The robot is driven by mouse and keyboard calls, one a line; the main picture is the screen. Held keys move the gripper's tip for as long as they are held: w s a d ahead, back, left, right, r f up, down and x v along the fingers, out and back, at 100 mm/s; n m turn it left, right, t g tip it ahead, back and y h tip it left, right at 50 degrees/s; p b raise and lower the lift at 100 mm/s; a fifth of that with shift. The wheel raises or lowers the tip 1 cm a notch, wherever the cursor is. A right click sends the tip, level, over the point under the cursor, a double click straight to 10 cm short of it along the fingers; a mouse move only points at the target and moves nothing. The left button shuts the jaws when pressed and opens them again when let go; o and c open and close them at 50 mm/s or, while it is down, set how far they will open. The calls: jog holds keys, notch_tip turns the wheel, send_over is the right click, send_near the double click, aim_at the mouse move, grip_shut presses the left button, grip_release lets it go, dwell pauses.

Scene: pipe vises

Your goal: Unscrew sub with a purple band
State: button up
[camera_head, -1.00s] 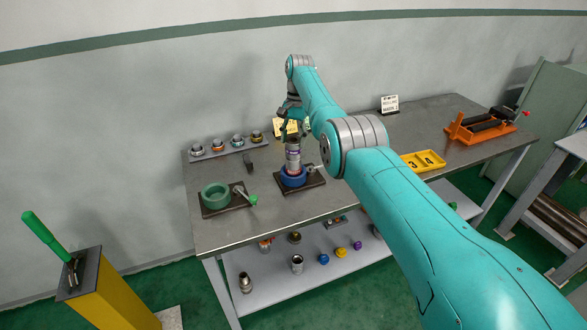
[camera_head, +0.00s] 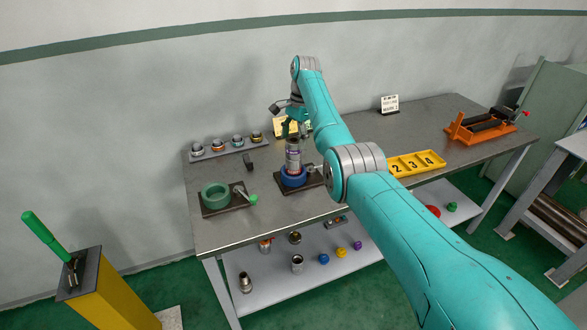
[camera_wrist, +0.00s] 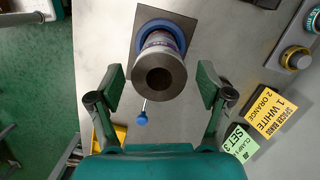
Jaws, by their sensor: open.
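The sub (camera_head: 293,157) is a grey metal cylinder standing upright in the blue vise (camera_head: 292,178) on the table. A purple band shows faintly on its side, with a reddish ring low down. In the wrist view the sub (camera_wrist: 160,75) is seen from above, its dark bore facing the camera, with the blue vise ring (camera_wrist: 150,32) behind it. My gripper (camera_wrist: 160,88) is open, its green fingers apart on the left and right of the sub, touching neither side. In the head view my gripper (camera_head: 290,127) is above the sub, partly hidden by the arm.
A green vise (camera_head: 215,195) stands left of the blue one. Several ring parts sit on a rack (camera_head: 226,147) behind. A yellow numbered tray (camera_head: 415,163) and an orange stand (camera_head: 482,127) are on the right. The blue vise's handle (camera_wrist: 141,118) sticks out below the sub.

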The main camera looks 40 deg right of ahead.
jog(key=m+t, duration=0.1)
jog(key=m, duration=0.4)
jog(key=m+t, duration=0.1)
jog(key=m, duration=0.4)
jog(key=shift+m+h, duration=0.4)
jog(key=m, duration=0.4)
jog(key=shift+h, duration=0.4)
jog(key=m+h, duration=0.1)
jog(key=m, duration=0.4)
jog(key=shift+s+m, duration=0.1)
jog(key=shift+m, duration=0.3)
